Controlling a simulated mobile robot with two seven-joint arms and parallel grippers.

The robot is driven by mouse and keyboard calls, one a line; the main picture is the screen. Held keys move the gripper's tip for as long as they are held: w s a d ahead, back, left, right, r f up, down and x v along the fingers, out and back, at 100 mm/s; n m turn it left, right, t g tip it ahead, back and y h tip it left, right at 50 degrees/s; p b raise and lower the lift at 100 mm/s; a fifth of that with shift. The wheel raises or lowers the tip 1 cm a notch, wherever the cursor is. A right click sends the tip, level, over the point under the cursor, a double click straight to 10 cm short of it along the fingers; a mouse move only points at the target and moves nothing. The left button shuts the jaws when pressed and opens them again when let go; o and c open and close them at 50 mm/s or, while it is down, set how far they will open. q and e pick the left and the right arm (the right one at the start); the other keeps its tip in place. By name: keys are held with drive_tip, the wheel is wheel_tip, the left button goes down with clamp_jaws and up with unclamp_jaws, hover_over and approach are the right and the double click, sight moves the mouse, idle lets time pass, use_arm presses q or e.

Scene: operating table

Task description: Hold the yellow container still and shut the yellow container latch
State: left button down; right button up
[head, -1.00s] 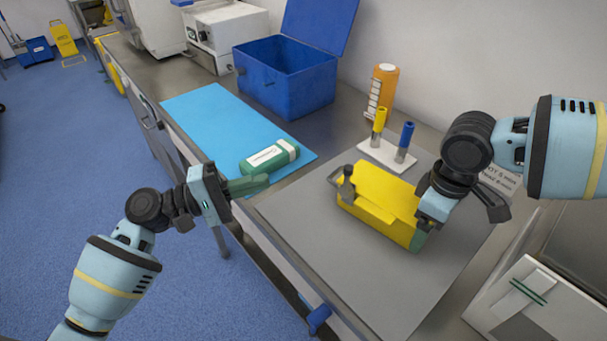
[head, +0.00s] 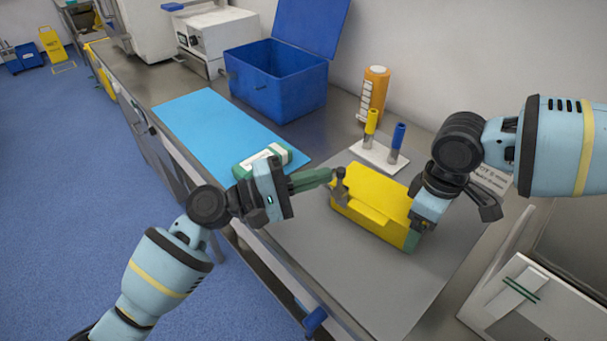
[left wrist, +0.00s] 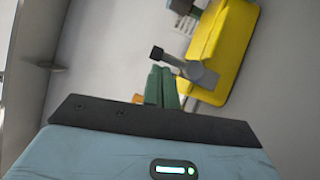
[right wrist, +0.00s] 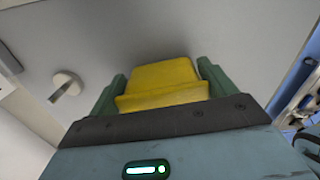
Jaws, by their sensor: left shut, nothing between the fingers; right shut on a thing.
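The yellow container (head: 372,200) lies on the grey mat on the counter. Its grey latch (head: 340,187) is at the left end and sticks up; the left wrist view also shows the latch (left wrist: 198,74) beside the yellow body (left wrist: 226,50). My left gripper (head: 328,175) is shut and empty, its green fingertips close beside the latch; I cannot tell if they touch. My right gripper (head: 412,238) is shut on the container's right end. In the right wrist view its green fingers stand on both sides of the yellow body (right wrist: 160,84).
The grey mat (head: 375,285) is clear in front of the container. Behind it, a white holder (head: 377,155) carries a yellow and a blue tube, near an orange bottle (head: 374,90). A green-and-white box (head: 265,158) lies on the blue mat (head: 205,115). A blue bin (head: 275,85) stands open behind.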

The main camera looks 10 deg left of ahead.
use_arm(q)
drive_tip(key=shift+s+d+r+m+g+y, duration=0.2)
drive_tip(key=shift+d+r+m+g+y, duration=0.1)
drive_tip(key=shift+m, duration=0.4)
idle(0.5)
drive_tip(key=s+d+m+t+y, duration=0.1)
drive_tip(key=s+d+m+y, duration=0.2)
drive_tip(key=d+m+y, duration=0.2)
drive_tip(key=m+y, duration=0.3)
drive_tip(key=m, duration=0.1)
drive_tip(key=shift+s+f, duration=0.3)
drive_tip(key=shift+f, duration=0.1)
use_arm(e)
drive_tip(key=shift+a, duration=0.1)
idle(0.3)
use_arm(q)
drive_tip(key=shift+d+f, duration=0.1)
drive_tip(key=shift+d, duration=0.05)
idle(0.5)
